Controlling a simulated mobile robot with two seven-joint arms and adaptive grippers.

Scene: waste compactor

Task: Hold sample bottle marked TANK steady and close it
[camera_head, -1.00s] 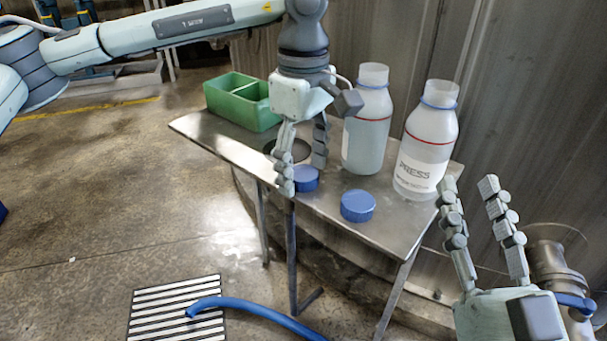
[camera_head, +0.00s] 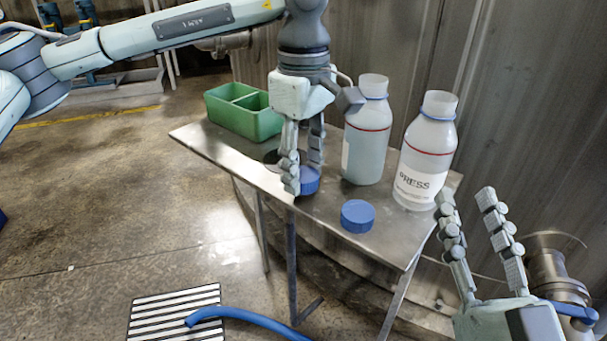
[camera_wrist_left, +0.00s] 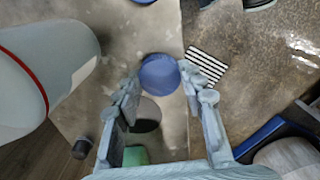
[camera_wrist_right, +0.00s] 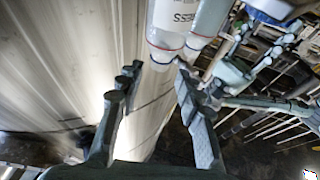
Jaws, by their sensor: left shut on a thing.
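Two open bottles with blue neck rings stand upright on the metal table. The right one, the PRESS bottle (camera_head: 423,160), shows its label. The left bottle (camera_head: 367,145) has its label turned mostly away, so I cannot read a TANK mark. My left gripper (camera_head: 303,180) points down and is shut on a blue cap (camera_head: 309,182) at the table's front edge; the cap also shows between the fingers in the left wrist view (camera_wrist_left: 160,74). A second blue cap (camera_head: 357,216) lies free on the table. My right gripper (camera_head: 462,200) is open and empty, right of the PRESS bottle.
A green two-part bin (camera_head: 243,112) sits at the table's far left corner. A dark round opening (camera_wrist_left: 145,114) is in the tabletop near the left gripper. A corrugated metal wall (camera_head: 530,120) stands close behind the table. A blue hose and a floor grate lie in front.

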